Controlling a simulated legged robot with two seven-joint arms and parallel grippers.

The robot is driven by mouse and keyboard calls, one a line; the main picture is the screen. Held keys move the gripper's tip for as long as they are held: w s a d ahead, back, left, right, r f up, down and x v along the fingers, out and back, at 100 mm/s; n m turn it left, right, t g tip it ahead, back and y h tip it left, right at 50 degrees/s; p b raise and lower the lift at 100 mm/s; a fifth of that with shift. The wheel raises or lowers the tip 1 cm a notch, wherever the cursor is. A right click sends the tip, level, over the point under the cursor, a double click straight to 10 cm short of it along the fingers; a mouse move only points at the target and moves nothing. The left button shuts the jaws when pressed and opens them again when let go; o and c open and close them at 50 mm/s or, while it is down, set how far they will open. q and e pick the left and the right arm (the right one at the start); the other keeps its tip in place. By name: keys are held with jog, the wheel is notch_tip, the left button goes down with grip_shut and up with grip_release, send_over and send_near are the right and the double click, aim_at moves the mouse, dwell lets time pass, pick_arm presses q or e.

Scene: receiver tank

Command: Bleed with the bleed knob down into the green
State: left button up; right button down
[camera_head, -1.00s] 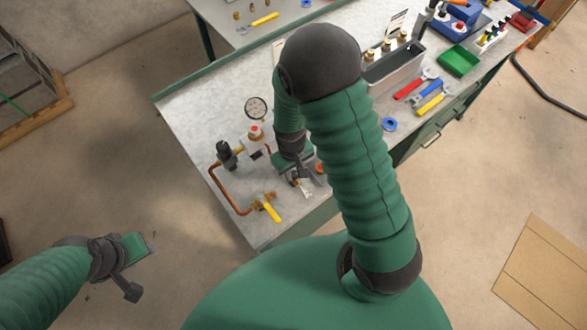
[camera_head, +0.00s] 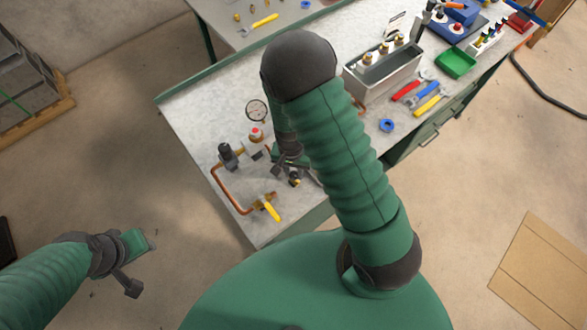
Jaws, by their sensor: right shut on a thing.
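My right gripper (camera_head: 293,177) is low over the bench, right of the pipework, shut on a small dark and brass part that looks like the bleed knob (camera_head: 295,182). My forearm and the fingers hide much of it. A red-topped fitting (camera_head: 256,134) and a yellow-handled valve (camera_head: 272,210) are on the pipework. My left gripper (camera_head: 143,267) hangs over the floor, away from the bench; its jaw gap is unclear.
The grey bench (camera_head: 190,110) runs to the upper right. On it are a grey bin (camera_head: 383,75), a green tray (camera_head: 456,62), red, blue and yellow tools (camera_head: 428,104) and a blue ring (camera_head: 387,125). Cardboard (camera_head: 545,270) lies on the open floor at right.

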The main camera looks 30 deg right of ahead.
aim_at(291, 173)
jog(key=shift+m, duration=0.5)
jog(key=c, duration=1.1)
grip_release()
jog(key=shift+c, duration=0.2)
notch_tip(291, 173, up, 17)
jog(key=shift+w+a+p, duration=0.25)
jog(key=shift+w+p, duration=0.15)
jog(key=shift+p, duration=0.05)
jog(key=shift+f, duration=0.1)
